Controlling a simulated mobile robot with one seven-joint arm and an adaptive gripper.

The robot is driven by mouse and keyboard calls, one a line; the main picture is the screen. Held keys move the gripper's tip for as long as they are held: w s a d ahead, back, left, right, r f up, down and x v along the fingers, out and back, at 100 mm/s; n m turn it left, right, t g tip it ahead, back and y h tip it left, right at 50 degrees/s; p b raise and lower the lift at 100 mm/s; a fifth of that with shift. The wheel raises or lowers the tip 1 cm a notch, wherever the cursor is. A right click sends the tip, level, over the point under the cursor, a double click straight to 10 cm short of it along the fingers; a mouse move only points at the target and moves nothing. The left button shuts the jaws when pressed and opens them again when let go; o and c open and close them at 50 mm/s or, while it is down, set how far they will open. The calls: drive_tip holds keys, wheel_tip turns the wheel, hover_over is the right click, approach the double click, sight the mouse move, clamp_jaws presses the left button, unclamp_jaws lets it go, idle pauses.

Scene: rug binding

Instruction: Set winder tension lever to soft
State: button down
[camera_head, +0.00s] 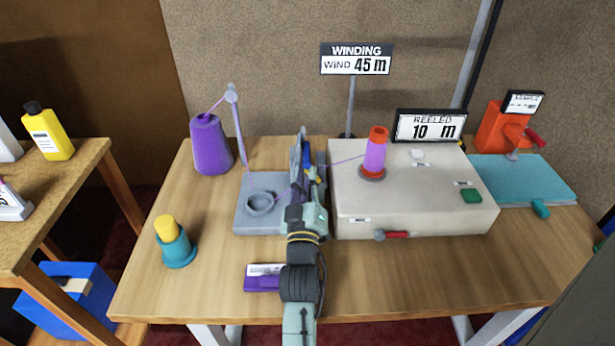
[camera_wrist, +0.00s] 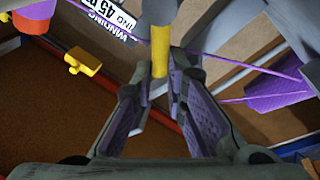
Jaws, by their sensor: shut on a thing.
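The cream winder box (camera_head: 410,205) stands right of centre on the table. An orange spool wound with purple yarn (camera_head: 376,155) stands on it. A grey plate (camera_head: 245,220) with a round ring lies left of the winder. My gripper (camera_head: 305,165) is above the gap between plate and winder, and my arm hides much of that spot. In the wrist view my gripper (camera_wrist: 158,80) has its fingers on either side of the yellow lever (camera_wrist: 160,60) and is shut on it. The lever's setting marks are not visible.
A purple yarn cone (camera_head: 211,148) feeds yarn across to the spool. A red-handled lever (camera_head: 395,235) and green button (camera_head: 471,196) are on the winder. The displays read "WIND 45 m" (camera_head: 356,65) and "REELED 10 m" (camera_head: 431,127). A teal holder (camera_head: 176,252) stands front left.

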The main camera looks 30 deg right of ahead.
drive_tip(key=c, duration=1.9)
unclamp_jaws()
